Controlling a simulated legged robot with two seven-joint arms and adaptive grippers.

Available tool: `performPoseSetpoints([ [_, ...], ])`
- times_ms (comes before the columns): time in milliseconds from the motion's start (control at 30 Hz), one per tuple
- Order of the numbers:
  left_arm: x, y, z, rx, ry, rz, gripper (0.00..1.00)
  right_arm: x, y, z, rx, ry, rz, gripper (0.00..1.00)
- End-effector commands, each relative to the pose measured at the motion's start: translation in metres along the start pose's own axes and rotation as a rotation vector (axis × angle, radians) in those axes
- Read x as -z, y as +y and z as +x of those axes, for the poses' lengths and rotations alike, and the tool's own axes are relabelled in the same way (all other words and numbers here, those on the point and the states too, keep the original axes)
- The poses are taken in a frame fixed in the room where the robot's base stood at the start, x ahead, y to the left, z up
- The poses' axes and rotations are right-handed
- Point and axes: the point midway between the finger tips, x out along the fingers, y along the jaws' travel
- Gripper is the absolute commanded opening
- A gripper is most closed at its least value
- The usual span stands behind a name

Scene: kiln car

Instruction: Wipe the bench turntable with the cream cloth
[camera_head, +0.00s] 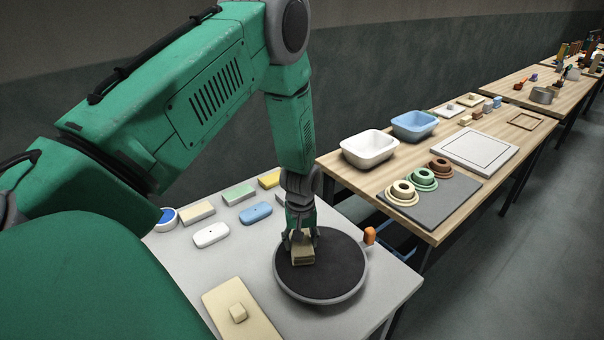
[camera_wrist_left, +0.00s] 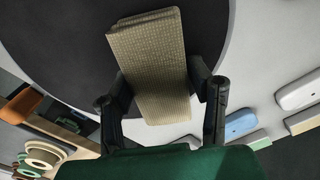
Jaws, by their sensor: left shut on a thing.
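The bench turntable (camera_head: 340,278) is a round dark disc with a grey rim on the near light-grey bench. My left gripper (camera_head: 302,240) is over the turntable, shut on the cream cloth (camera_head: 303,257). The cloth is a folded, ribbed block; in the left wrist view the cloth (camera_wrist_left: 155,65) sits between both fingers of the gripper (camera_wrist_left: 163,92), with the dark turntable (camera_wrist_left: 75,50) behind it. The cloth appears at or just above the disc; I cannot tell if it touches. My right gripper is not in view.
A wooden table (camera_head: 440,222) beyond carries a white basin (camera_head: 369,148) and a blue basin (camera_head: 414,125).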

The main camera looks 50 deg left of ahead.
Motion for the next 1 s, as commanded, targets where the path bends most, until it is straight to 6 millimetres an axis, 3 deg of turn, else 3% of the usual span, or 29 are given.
performPoseSetpoints([
  [300,-0.024,0.006,0.0,0.003,-0.004,0.001,0.23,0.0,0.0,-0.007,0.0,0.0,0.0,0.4],
  [667,-0.025,0.007,0.0,0.002,-0.005,0.001,0.23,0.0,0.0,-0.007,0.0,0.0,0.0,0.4],
  [1000,-0.051,0.015,-0.002,0.003,-0.004,0.001,0.23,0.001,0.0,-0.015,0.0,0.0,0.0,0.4],
])
